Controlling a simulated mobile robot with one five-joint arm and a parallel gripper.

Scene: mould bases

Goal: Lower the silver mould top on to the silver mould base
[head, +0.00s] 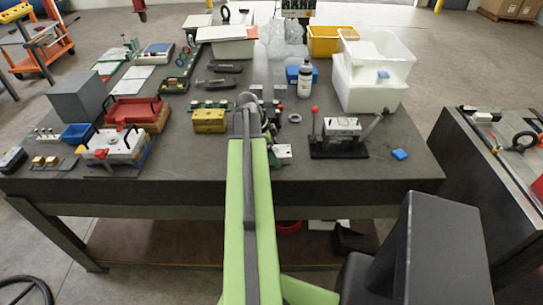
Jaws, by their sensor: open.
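My gripper (250,108) is at the far end of my green arm, over the middle of the bench. It is open, and I see nothing held in it. A silver block with black handles and a red knob, which looks like the silver mould top (113,146), sits at the front left of the bench, well left of my gripper. A small silver block with green and dark parts, perhaps the silver mould base (283,153), lies just right of my arm. My arm and gripper hide part of it.
A red block with handles (132,110) is behind the silver one. A lever press (340,130) stands to the right. White bins (370,85) and a bottle (305,80) are behind. The bench's front right is mostly clear.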

